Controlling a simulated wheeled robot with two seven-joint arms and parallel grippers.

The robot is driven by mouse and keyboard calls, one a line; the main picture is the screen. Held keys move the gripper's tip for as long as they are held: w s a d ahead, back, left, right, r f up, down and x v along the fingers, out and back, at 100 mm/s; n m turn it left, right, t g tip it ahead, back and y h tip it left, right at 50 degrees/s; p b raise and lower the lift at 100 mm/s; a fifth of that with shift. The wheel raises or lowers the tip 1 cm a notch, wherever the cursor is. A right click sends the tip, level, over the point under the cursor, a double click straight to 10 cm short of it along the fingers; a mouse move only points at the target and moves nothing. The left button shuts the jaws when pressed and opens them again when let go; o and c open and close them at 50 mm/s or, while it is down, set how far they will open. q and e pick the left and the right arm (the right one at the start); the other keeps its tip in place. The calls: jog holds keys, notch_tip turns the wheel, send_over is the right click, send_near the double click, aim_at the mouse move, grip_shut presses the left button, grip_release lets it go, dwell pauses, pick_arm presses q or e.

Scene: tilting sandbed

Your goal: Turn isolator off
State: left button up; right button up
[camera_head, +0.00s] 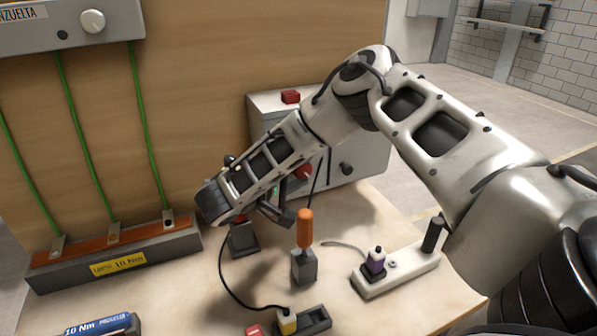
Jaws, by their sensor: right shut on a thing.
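A grey box (372,150) stands at the back of the bench against the wooden panel. It has a red knob (303,172) and a black knob (346,168) on its front and a red button (290,96) on top. The red knob looks like the isolator's handle, but no label is readable. My right arm reaches in from the right and bends down in front of the box. My right gripper (282,205) is at the box's front by the red knob and looks shut on it; my own arm partly hides the contact. My left gripper is not in view.
An orange-handled tool (305,228) stands upright in a grey holder close in front. A black block (243,238), a yellow plug (287,322) on a black cable and a pale strip (400,268) with a purple plug lie around it. A terminal rail (115,255) is at left.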

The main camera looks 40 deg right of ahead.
jog(key=o, duration=1)
jog(key=b+v, duration=0.1)
jog(key=v, duration=1.5)
